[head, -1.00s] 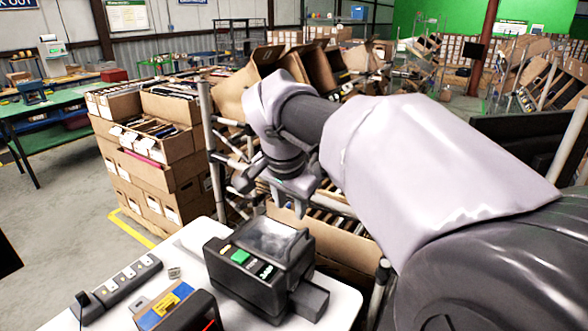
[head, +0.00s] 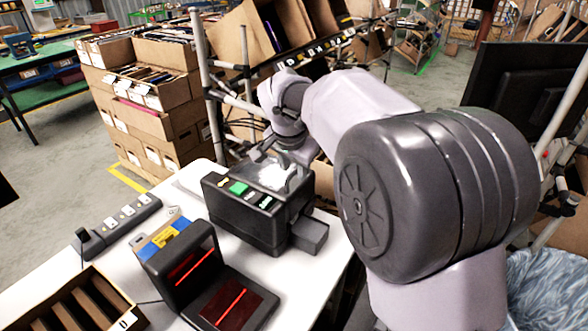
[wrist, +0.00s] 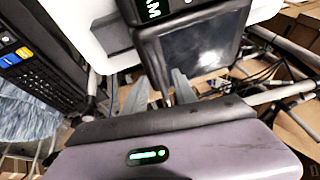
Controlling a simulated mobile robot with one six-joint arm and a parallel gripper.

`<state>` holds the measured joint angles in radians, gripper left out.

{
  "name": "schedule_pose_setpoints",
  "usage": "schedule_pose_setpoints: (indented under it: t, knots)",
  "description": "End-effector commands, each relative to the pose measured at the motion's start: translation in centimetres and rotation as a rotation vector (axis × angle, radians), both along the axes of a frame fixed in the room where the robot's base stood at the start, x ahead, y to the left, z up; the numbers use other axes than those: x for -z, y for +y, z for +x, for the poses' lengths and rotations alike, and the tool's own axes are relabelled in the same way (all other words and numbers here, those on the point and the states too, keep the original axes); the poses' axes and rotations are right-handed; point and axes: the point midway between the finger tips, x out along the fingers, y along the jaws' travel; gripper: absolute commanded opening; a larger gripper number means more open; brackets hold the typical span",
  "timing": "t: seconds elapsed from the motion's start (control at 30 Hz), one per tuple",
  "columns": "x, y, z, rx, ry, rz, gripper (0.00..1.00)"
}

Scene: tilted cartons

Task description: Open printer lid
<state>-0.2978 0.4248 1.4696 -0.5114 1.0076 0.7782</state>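The printer (head: 240,215) is a black box with a green label and a clear window in its lid (head: 275,175). It stands on the white table, and its lid looks closed. In the wrist view, part of the printer (wrist: 195,55) shows at the top with its dark, glossy window. My gripper (head: 285,158) is low at the printer's far side, by the lid's back edge. In the wrist view, the two grey fingers of my gripper (wrist: 160,83) are apart with nothing between them, close to the printer's edge. I cannot tell whether they touch it.
A black scanner (head: 205,275) with red lines stands in front of the printer. A power strip (head: 118,222) and a cardboard divider box (head: 75,305) lie to the left. Stacked cartons (head: 155,110) and a pipe rack (head: 205,85) stand behind the table. A keypad device (wrist: 35,70) shows in the wrist view.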

Motion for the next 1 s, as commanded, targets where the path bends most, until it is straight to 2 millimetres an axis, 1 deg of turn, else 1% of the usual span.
schedule_pose_setpoints:
  t: [0.1,0.13,0.2,0.3,1.0]
  knots:
    - [-0.06,-0.01,-0.01,0.000,0.000,0.000,0.33]
    - [-0.06,-0.01,-0.01,0.000,0.000,0.000,0.31]
    - [-0.07,0.00,-0.02,0.000,0.000,0.000,0.18]
    - [-0.07,0.00,-0.02,0.000,0.000,0.000,0.00]
    - [-0.07,0.00,-0.03,0.000,0.000,0.000,0.00]
